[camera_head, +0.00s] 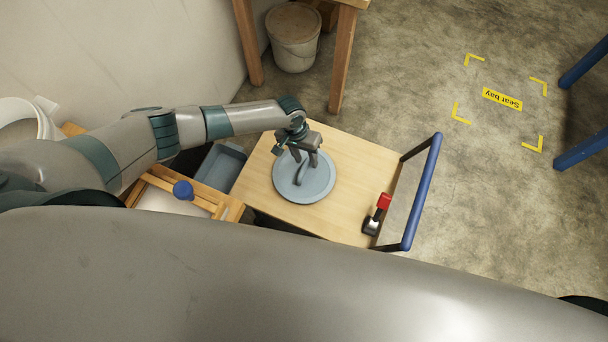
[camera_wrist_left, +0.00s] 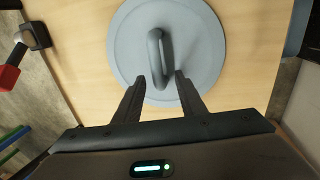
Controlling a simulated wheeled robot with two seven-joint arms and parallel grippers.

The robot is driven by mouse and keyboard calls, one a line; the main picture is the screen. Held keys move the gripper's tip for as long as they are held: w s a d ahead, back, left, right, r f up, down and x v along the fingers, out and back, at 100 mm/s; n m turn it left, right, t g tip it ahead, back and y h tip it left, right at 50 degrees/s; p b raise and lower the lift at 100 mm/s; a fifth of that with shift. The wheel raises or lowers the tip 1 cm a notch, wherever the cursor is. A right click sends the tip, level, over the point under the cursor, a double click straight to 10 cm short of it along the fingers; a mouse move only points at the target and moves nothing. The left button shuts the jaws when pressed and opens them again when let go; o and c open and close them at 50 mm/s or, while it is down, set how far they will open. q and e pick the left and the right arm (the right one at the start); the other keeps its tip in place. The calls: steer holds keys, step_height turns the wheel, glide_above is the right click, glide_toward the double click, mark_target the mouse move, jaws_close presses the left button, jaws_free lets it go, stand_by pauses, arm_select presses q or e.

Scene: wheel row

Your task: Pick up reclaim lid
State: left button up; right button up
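The reclaim lid (camera_head: 318,187) is a round blue-grey disc with an upright loop handle (camera_head: 301,175). It lies flat on the wooden trolley top (camera_head: 345,160). My left gripper (camera_head: 303,157) is over the lid, close to the handle. In the left wrist view the lid (camera_wrist_left: 200,45) fills the top middle. There the open fingers (camera_wrist_left: 158,80) point at the handle (camera_wrist_left: 156,50), one finger to each side of its near end. I see no finger touching the handle. My right gripper is not in view.
A red-and-black tool-like object (camera_head: 382,205) lies near the trolley's blue push handle (camera_head: 424,190). A grey bin (camera_head: 222,165) and a wooden frame with a blue knob (camera_head: 183,190) stand left of the trolley. A bucket (camera_head: 293,38) is behind.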

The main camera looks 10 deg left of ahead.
arm_select(q)
steer(key=shift+f, duration=0.1)
steer(key=shift+c, duration=0.6)
jaws_close()
